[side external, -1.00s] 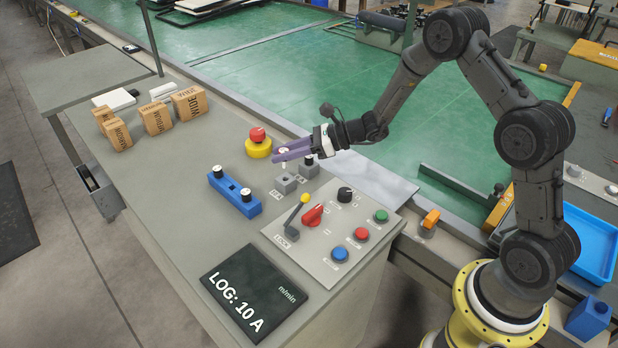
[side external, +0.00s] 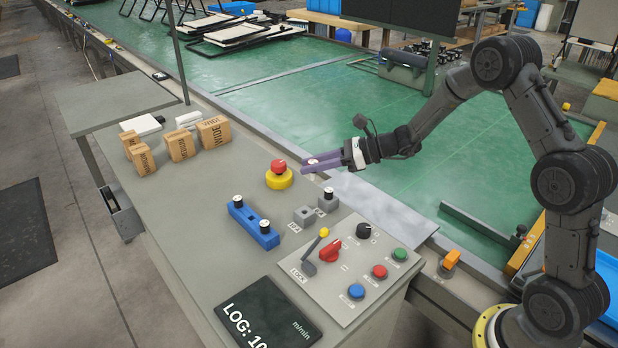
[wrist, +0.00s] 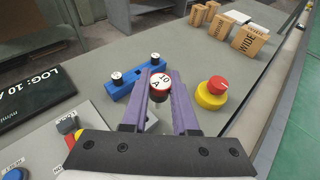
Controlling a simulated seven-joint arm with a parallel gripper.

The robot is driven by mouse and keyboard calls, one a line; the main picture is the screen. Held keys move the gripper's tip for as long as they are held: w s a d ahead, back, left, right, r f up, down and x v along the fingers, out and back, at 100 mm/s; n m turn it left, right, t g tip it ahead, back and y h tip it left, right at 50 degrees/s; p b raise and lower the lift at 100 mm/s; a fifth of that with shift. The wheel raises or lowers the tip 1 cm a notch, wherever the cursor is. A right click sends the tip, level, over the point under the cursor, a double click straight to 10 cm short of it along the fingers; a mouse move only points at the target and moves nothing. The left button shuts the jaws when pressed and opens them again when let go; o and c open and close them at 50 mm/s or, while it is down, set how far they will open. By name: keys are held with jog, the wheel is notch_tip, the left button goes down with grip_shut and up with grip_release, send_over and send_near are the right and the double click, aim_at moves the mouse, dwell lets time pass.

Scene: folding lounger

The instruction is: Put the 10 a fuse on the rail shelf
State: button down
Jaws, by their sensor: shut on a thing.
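The 10 A fuse (wrist: 160,83), with a white top marked "10 A" and a red band, is held between the purple fingers of my gripper (wrist: 163,92). In the side view my gripper (side external: 310,166) is above the panel table, clear of the grey socket (side external: 303,216), which looks empty. A blue rail (side external: 251,223) lies left of the socket, with a black-and-white fuse at each end and a bare stretch between them. The rail also shows in the wrist view (wrist: 135,82), beyond and left of the held fuse.
A second grey socket (side external: 327,206) holds a fuse. A red-and-yellow emergency button (side external: 279,178) stands near the gripper. A control panel (side external: 340,285) with a lever and knobs is at the front right, cardboard boxes (side external: 181,144) at the back.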

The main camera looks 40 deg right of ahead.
jog(key=s+d, duration=0.3)
jog(key=d, duration=0.6)
jog(key=s+d, duration=0.3)
jog(key=d, duration=0.6)
jog(key=shift+d+f, duration=0.15)
jog(key=shift+f, duration=6.8)
jog(key=shift+f, duration=0.55)
jog(key=c, duration=0.6)
grip_release()
